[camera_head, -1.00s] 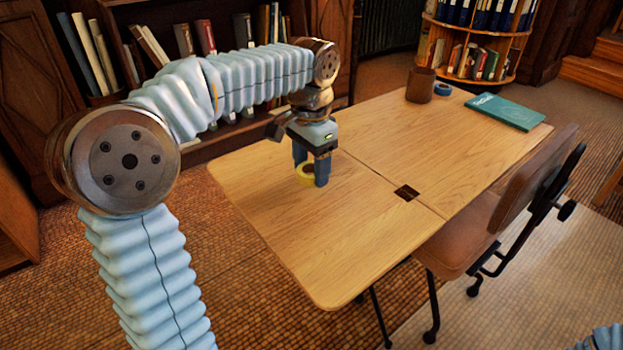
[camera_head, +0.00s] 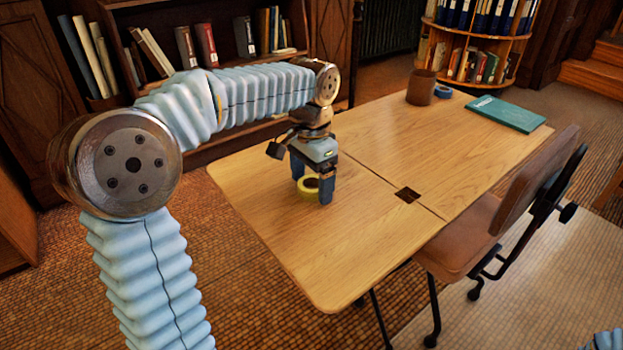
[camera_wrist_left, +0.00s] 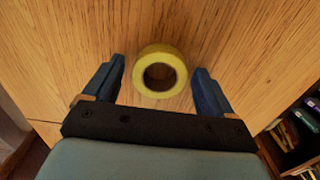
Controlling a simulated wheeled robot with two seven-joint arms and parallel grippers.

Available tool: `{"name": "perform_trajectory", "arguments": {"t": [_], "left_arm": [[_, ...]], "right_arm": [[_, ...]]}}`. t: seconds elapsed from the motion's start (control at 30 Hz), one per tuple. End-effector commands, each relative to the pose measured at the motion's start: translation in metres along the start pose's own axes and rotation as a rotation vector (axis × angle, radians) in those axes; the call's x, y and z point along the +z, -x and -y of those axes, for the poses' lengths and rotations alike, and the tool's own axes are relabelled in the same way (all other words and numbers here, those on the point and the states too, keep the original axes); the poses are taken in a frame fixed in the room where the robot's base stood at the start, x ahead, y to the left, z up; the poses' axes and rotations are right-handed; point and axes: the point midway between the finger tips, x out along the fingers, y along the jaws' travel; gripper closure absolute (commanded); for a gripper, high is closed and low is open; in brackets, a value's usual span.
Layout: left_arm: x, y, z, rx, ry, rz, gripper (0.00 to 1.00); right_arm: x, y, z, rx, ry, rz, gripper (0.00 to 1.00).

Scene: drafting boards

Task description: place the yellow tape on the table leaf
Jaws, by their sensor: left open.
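The yellow tape (camera_head: 308,193) is a ring lying flat on the near left section of the wooden table, the table leaf (camera_head: 310,255). My left gripper (camera_head: 311,183) points down over it, fingers apart on either side. In the left wrist view the tape (camera_wrist_left: 160,54) sits between the two open blue fingers (camera_wrist_left: 159,72), with a gap on each side. Part of the tape is hidden by a finger in the head view. My right gripper is not in view.
A seam and a dark square recess (camera_head: 407,195) divide the leaf from the rest of the table. A brown cup (camera_head: 420,87), a blue tape roll (camera_head: 443,92) and a teal book (camera_head: 506,113) are at the far end. A chair (camera_head: 500,215) stands at the right side.

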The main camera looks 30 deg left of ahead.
Motion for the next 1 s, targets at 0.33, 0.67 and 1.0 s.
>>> {"name": "perform_trajectory", "arguments": {"t": [0.33, 0.67, 1.0], "left_arm": [[-0.001, 0.051, 0.000, -0.001, 0.000, -0.004, 0.15], [-0.001, 0.114, 0.000, -0.001, -0.001, -0.001, 0.15], [0.000, 0.123, 0.000, 0.000, -0.001, 0.000, 0.15]], "right_arm": [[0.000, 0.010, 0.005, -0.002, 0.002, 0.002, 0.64], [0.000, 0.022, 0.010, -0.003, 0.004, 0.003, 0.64], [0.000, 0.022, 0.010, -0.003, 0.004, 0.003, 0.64]]}}
